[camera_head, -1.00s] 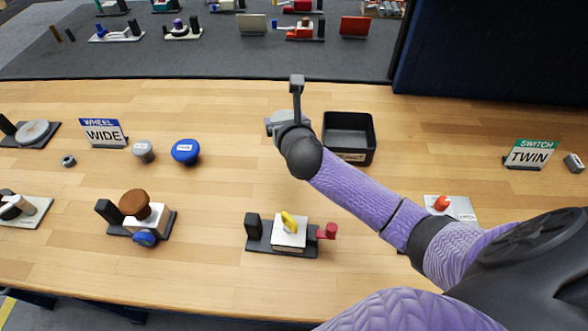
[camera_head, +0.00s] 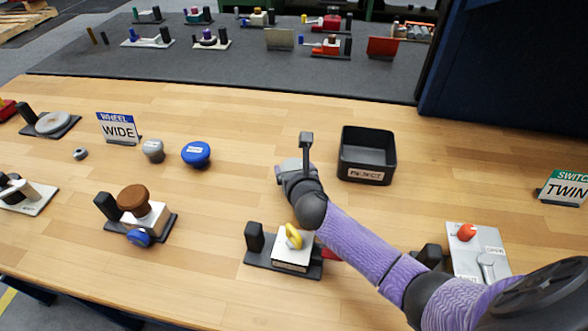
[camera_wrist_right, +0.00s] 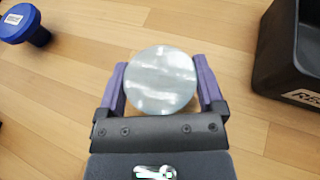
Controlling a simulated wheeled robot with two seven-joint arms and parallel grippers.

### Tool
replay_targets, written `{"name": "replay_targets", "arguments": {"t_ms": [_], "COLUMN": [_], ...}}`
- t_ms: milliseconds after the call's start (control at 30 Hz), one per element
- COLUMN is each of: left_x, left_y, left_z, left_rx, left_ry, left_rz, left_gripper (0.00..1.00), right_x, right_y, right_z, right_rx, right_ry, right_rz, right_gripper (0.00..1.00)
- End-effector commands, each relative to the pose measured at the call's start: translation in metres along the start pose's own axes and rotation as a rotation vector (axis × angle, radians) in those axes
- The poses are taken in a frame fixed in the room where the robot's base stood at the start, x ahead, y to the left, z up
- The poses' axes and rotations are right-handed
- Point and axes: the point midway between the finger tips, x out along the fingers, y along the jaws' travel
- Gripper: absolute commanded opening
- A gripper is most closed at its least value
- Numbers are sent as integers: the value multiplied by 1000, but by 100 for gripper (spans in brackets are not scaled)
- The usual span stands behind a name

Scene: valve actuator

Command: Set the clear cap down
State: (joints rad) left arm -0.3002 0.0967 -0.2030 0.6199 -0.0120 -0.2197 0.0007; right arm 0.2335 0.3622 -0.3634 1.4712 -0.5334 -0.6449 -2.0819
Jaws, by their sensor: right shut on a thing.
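The clear cap (camera_wrist_right: 160,82) shows in the right wrist view as a round, glassy grey disc. My right gripper (camera_wrist_right: 160,72) is shut on it, with a purple finger on either side. In the head view my right gripper (camera_head: 287,168) is over the wooden table, left of the black bin. The cap cannot be made out clearly there, and its height above the table is hard to tell. My left gripper is not in view.
The black REJECT bin (camera_head: 366,172) stands right of the gripper. A blue knob (camera_head: 196,154) and a grey knob (camera_head: 153,150) stand left. A yellow-handled valve (camera_head: 292,240) is nearer the front. Bare wood lies between the blue knob and the gripper.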

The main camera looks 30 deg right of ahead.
Motion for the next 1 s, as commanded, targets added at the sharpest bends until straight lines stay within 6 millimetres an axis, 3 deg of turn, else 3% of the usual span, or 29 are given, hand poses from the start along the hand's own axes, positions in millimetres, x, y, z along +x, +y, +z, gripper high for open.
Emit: {"name": "replay_targets", "arguments": {"t_ms": [33,67,100,433,800,1000], "left_x": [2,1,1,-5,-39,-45], "left_y": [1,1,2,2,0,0], "left_z": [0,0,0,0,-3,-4], "left_rx": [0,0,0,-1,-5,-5], "left_ry": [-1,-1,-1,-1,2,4], "left_rz": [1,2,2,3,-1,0], "left_gripper": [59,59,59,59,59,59], "right_x": [1,1,0,-7,-89,-115], "right_y": [0,0,0,0,0,0], "right_z": [-2,-1,-1,3,5,3], "right_rx": [-1,0,0,-1,-1,0], "right_ry": [0,0,0,0,1,0], "right_rz": [0,0,0,0,1,0], "right_gripper": [31,93,100,100,100,100]}}
